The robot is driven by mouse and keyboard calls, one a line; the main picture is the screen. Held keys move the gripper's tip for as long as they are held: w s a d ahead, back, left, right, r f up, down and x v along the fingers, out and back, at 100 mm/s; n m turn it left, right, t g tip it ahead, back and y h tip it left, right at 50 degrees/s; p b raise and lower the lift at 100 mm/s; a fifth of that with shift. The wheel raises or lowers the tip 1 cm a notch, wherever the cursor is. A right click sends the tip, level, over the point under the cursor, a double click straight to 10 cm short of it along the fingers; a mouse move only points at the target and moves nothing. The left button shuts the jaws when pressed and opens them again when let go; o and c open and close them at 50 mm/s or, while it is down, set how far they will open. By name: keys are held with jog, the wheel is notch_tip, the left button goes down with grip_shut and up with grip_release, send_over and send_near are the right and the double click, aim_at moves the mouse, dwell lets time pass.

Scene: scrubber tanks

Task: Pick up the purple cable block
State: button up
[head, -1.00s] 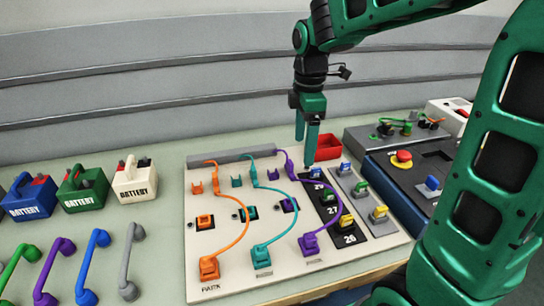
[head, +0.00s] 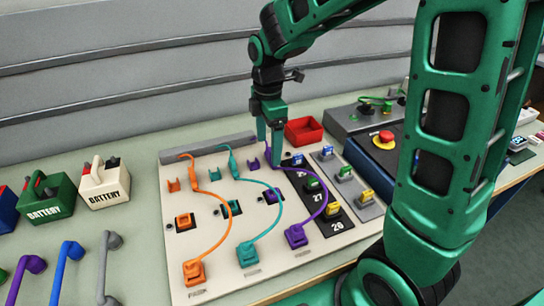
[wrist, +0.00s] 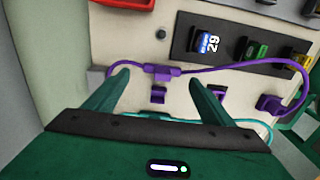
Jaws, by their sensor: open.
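The purple cable block (head: 295,236) sits on the near part of the cream board (head: 215,268), at the lower end of a curved purple cable (head: 322,196). In the wrist view the purple block (wrist: 270,104) is at the right, outside my fingers. My gripper (head: 269,150) is open and empty, pointing down over the far part of the board. In the wrist view its fingers (wrist: 158,80) are spread to either side of the cable's far-end purple connector (wrist: 162,73) and a small purple clip (wrist: 157,96). The gap between fingers and connector is hard to judge.
Orange (head: 194,272) and teal (head: 248,254) cable blocks stand left of the purple one. A black numbered strip (head: 320,195) with small coloured plugs lies to its right. A red bin (head: 304,130) stands behind. Batteries and coloured handles are at the left.

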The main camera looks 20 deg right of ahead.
aim_at(269, 149)
jog(key=shift+s+d+f, duration=0.1)
jog(key=shift+f, duration=1.65)
jog(key=c, duration=1.2)
jog(key=shift+r, duration=0.1)
jog(key=shift+r, duration=0.6)
notch_tip(269, 149, up, 3)
jog(key=shift+f, duration=0.2)
jog(key=s+a+r, duration=0.2)
jog(key=a, duration=0.1)
jog(key=s+a+r, duration=0.2)
jog(key=a, duration=0.1)
jog(key=s+a+r, duration=0.2)
jog(key=a+r, duration=0.1)
jog(key=a, duration=0.1)
jog(key=shift+s, duration=0.15)
